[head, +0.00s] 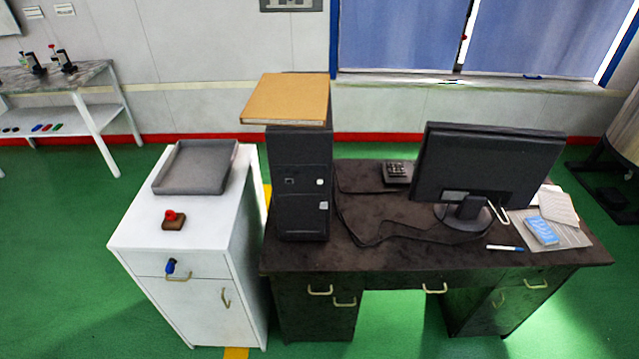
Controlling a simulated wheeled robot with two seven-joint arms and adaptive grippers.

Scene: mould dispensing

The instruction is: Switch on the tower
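The black computer tower (302,215) stands upright at the left end of the dark desk (400,258). Its front panel faces me. Small light marks show on the panel: one at upper left, one at upper right and one lower on the right. I cannot tell which is the power switch, and no lit lamp is clear. A tan folder or board (288,98) lies on top of the tower. Neither of my grippers is in view.
A monitor (485,165) stands on the desk at right, back towards me, with cables running to the tower. A phone-like device (397,172) sits behind. A white cabinet (185,240) at left bears a grey tray (160,188) and a red-topped stamp-like object (172,219).

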